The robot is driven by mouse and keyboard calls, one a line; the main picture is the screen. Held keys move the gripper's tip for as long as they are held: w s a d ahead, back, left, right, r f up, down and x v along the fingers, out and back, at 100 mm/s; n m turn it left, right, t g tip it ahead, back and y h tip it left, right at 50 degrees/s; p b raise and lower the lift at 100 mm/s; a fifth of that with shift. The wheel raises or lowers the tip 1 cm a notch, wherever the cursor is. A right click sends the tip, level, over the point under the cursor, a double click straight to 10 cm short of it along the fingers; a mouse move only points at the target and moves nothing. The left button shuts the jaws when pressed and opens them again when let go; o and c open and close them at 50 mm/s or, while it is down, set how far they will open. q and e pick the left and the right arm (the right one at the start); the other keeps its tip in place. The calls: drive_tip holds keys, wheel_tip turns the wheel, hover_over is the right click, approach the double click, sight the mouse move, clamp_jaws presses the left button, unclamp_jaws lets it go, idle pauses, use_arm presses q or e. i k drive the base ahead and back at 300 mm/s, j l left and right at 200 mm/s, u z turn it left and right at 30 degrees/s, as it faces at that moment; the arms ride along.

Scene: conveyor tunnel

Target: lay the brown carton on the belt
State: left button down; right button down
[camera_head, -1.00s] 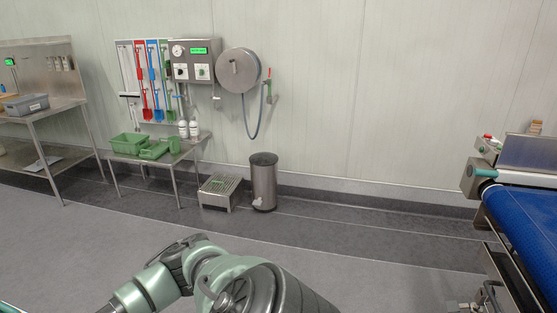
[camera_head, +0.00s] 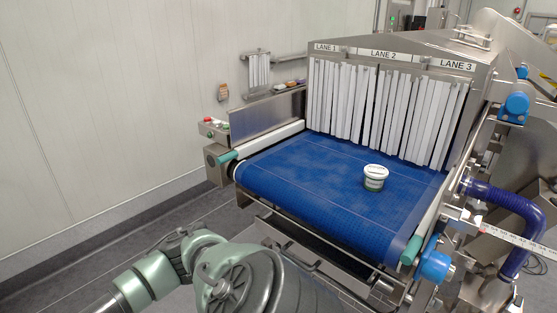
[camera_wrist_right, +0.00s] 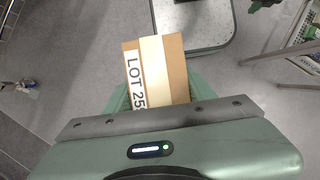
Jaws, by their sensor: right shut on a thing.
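The brown carton (camera_wrist_right: 178,75) shows in the right wrist view, with a pale tape strip and a white label reading "LOT 25". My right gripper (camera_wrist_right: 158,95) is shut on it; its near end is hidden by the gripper. The blue belt (camera_head: 290,183) lies in the middle of the head view, in front of a white strip curtain under signs LANE 1, LANE 2 and LANE 3. The carton is not on the visible belt. Neither gripper shows in the head view, only part of my arm at the bottom.
The strip curtain (camera_head: 380,105) closes the belt's far end. Steel side rails, a blue hose (camera_head: 515,215) and a blue knob (camera_head: 433,266) flank the right side. The belt's left and front are clear.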

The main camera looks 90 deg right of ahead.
sight(314, 162)
drive_tip(key=i+z, duration=0.15)
drive_tip(key=z, duration=0.25)
drive_tip(key=i+z, duration=0.2)
drive_tip(key=z, duration=0.25)
drive_tip(key=i+z, duration=0.15)
drive_tip(key=z, duration=0.25)
drive_tip(key=i+z, duration=0.15)
drive_tip(key=z, duration=0.25)
drive_tip(key=i+j+z, duration=0.15)
drive_tip(key=z, duration=0.3)
